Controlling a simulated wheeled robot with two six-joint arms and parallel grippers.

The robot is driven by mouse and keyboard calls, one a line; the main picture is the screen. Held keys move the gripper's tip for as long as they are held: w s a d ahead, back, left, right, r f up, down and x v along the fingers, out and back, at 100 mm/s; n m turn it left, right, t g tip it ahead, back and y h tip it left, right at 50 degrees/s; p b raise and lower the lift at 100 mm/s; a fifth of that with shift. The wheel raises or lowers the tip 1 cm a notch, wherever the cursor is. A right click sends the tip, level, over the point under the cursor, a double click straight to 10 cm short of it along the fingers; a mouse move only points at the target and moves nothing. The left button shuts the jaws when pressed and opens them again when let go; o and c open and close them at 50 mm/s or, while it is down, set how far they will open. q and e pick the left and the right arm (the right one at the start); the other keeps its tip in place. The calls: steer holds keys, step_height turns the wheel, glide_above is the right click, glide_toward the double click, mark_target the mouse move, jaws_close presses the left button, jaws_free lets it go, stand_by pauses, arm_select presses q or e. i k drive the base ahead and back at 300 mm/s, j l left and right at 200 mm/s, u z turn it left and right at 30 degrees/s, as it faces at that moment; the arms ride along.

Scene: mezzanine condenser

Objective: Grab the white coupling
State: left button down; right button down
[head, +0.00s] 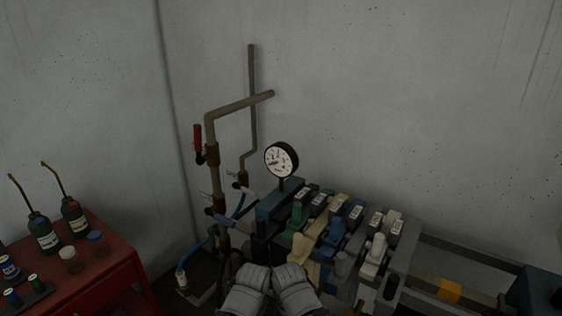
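The white coupling (376,250) shows in the head view as a pale upright piece. It is at the right end of a row of coloured pieces, beside a grey one (343,266). Its lower part is partly hidden by the dark frame and its neighbours. I see no gripper fingers, neither left nor right, near the coupling or elsewhere in the view.
Two pale, glove-like shapes (270,288) sit at the bottom centre; I cannot tell whether they are mine. A round gauge (281,159) and brown pipes (213,170) rise behind. A red table (104,276) with bottles stands left. Rails (470,255) extend right.

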mark_target(181, 279)
steer(key=j, duration=1)
steer(key=i+j, duration=0.1)
steer(key=j, duration=0.95)
steer(key=i+j, duration=0.1)
steer(key=j, duration=0.9)
steer(key=j+z, duration=0.15)
steer(key=z, duration=1.5)
